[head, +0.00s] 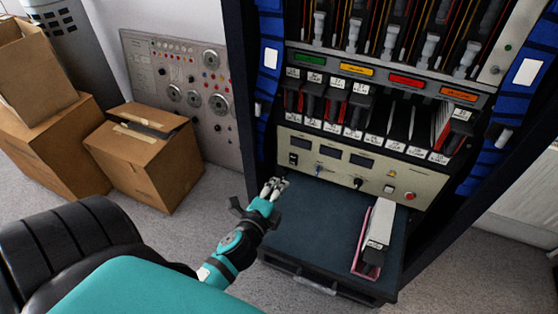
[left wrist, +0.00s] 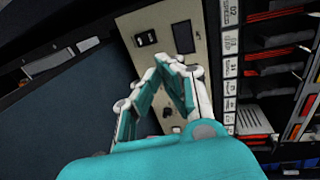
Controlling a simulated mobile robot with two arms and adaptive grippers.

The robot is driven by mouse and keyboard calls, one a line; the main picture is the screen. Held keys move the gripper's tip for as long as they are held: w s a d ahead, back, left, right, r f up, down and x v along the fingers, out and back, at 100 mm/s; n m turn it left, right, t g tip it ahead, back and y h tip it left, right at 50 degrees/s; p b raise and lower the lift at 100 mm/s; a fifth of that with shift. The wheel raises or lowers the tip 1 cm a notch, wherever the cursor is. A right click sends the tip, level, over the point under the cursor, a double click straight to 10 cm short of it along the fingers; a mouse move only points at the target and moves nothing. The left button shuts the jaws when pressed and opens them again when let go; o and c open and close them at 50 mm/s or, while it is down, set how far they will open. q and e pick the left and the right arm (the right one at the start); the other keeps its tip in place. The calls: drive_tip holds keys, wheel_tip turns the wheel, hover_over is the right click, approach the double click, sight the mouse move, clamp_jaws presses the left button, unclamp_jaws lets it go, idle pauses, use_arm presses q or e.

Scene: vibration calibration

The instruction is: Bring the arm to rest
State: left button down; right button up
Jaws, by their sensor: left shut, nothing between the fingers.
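My left gripper (head: 275,186) is over the left side of the dark pull-out shelf (head: 310,225), close to the front of the beige control panel (head: 350,165). It is shut and empty. In the left wrist view its fingertips (left wrist: 168,62) meet in front of the panel (left wrist: 200,60), which has switches and small dark displays. Whether the fingertips touch the panel is unclear. The teal and black arm reaches in from the lower left. My right gripper is in neither view.
A white box-shaped unit in a pink holder (head: 370,240) stands on the shelf's right side. The rack (head: 385,100) holds rows of labelled modules above the panel. Cardboard boxes (head: 150,155) and a grey instrument panel (head: 185,80) stand at the left. Bare carpet (head: 190,235) lies left of the shelf.

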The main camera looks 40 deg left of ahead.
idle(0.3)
use_arm(q)
drive_tip(key=s+d+f+n+g+h, duration=0.2)
drive_tip(key=s+d+n+g, duration=0.4)
drive_tip(key=s, duration=0.3)
drive_tip(key=s+d+f+n+g+h, duration=0.15)
drive_tip(key=s+d+n+g, duration=0.25)
drive_tip(key=s+n+g, duration=0.45)
wheel_tip(320, 180, down, 26)
drive_tip(key=s+m+t, duration=0.1)
drive_tip(key=s, duration=0.2)
drive_tip(key=s+a+f, duration=0.3)
drive_tip(key=s+f, duration=1.3)
drive_tip(key=shift+s+f+g, duration=0.15)
drive_tip(key=shift+f+g, duration=0.05)
drive_tip(key=shift+g, duration=0.25)
